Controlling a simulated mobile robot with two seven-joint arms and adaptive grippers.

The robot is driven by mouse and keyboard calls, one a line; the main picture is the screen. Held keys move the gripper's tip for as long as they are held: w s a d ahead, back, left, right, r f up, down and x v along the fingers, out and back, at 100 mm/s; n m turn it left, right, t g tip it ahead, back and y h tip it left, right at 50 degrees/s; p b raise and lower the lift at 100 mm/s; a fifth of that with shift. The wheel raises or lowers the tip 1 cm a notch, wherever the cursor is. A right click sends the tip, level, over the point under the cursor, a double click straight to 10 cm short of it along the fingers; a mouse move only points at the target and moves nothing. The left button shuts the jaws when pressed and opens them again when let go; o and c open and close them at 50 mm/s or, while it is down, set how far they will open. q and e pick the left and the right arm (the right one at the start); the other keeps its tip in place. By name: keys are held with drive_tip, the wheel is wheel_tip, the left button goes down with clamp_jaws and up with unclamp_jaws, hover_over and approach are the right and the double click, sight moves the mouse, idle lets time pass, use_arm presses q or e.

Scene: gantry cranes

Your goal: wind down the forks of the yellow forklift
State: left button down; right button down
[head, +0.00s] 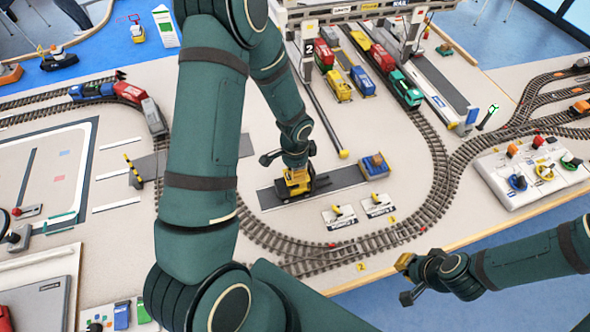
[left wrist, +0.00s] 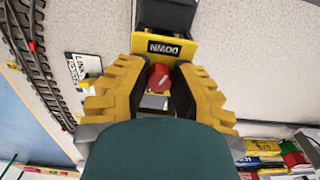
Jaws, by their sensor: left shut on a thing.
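The yellow forklift (head: 297,184) stands on a dark grey strip in the middle of the table, partly hidden by my left arm in the head view. My left gripper (left wrist: 160,88) is shut on the red knob, one finger on each side. The forks are not clear in either view. My right gripper (head: 405,262) hangs near the table's front edge, away from the forklift; its finger opening cannot be made out.
A blue and orange block (head: 375,166) lies on the strip right of the forklift. Two small signs with yellow levers (head: 345,215) stand in front. Curved train track (head: 435,190) runs around. A white control box (head: 530,172) with coloured knobs stands at the right.

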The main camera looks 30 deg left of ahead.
use_arm(q)
drive_tip(key=n+b, duration=0.2)
drive_tip(key=n, duration=0.1)
drive_tip(key=shift+f, duration=0.2)
drive_tip(key=shift+s+r+n+b, duration=0.1)
drive_tip(key=shift+n+b, duration=0.25)
drive_tip(key=shift+n, duration=0.45)
drive_tip(key=c, duration=0.8)
unclamp_jaws()
wheel_tip(320, 180, up, 12)
drive_tip(key=shift+r, duration=0.1)
